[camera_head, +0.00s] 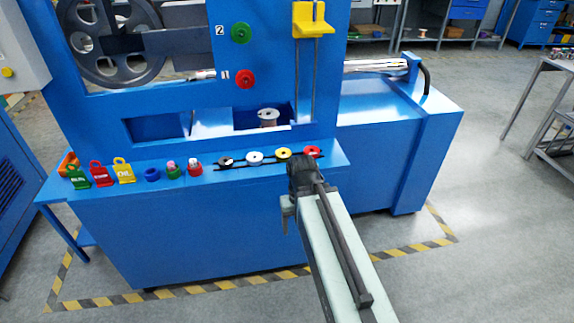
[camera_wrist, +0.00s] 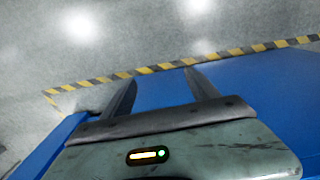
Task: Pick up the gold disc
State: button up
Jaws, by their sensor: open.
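The gold disc (camera_head: 283,153) lies on the front ledge of the blue machine in the head view, in a dark rack. A white disc (camera_head: 254,157) is on its left and a red disc (camera_head: 312,151) on its right. My gripper (camera_head: 288,213) is low in front of the ledge, below and to the right of the gold disc, and apart from it. In the wrist view my gripper's two dark fingers (camera_wrist: 160,88) stand spread with nothing between them. The gold disc does not show in the wrist view.
A black-and-white disc (camera_head: 226,160) is at the rack's left end. Further left on the ledge (camera_head: 240,185) stand small cups (camera_head: 173,172) and coloured tags (camera_head: 101,174). The machine's upright panel (camera_head: 190,100) rises behind. The floor (camera_head: 430,285) in front is clear, with striped tape.

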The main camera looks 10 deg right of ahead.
aim_at(282, 154)
jog(key=u, duration=2.7)
jog(key=k, duration=1.2)
jog(key=z, duration=0.95)
jog(key=i, duration=1)
jog(key=u, duration=0.05)
